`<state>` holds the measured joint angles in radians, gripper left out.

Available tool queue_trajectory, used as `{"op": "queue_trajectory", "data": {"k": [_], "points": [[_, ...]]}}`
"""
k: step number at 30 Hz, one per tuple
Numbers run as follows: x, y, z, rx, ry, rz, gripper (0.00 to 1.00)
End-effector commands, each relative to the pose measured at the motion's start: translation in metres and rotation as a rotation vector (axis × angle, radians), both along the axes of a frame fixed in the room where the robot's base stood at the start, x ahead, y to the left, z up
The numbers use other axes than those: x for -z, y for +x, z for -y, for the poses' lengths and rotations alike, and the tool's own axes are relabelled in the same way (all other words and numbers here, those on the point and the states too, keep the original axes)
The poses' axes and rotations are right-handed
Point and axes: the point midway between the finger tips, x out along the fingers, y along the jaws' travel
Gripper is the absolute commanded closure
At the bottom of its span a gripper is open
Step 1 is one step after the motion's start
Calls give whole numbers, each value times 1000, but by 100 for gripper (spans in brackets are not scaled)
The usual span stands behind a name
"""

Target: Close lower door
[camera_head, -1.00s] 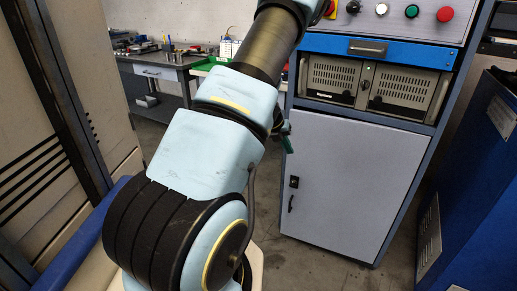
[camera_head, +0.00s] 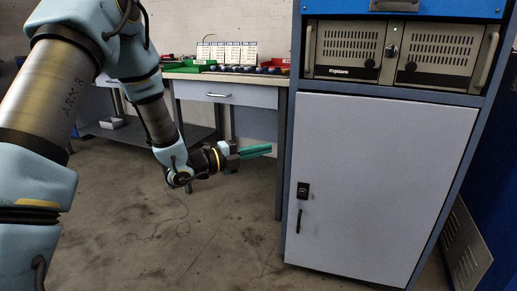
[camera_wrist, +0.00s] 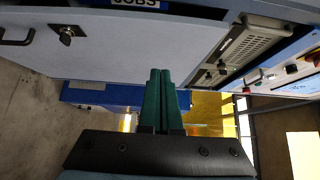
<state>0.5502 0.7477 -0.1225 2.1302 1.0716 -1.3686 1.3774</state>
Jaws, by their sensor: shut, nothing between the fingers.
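The lower door (camera_head: 375,185) of the cabinet is a flat light-grey panel. It sits flush in its blue frame and looks shut in the head view. It has a black lock (camera_head: 303,190) and a black handle (camera_head: 298,221) at its left edge. My gripper (camera_head: 269,149) has green fingers, shut and empty, left of the cabinet near the door's upper left edge, apart from the handle. In the wrist view the green fingers (camera_wrist: 160,75) lie together. A grey panel with a lock (camera_wrist: 67,38) and a dark handle (camera_wrist: 18,38) shows beyond them at the upper left.
Above the door are two grey vented units (camera_head: 390,52) with handles. A workbench (camera_head: 235,93) with green bins and small cards stands behind my gripper. A blue cabinet (camera_head: 490,180) is at the right. The floor (camera_head: 190,245) in front is clear.

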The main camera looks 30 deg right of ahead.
Motion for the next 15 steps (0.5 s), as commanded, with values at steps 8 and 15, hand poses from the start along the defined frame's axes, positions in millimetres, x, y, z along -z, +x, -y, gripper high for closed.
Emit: {"op": "queue_trajectory", "data": {"k": [8,15], "points": [[-1,-6,41,5,-1,2,100],[0,-11,90,4,0,1,100]]}}
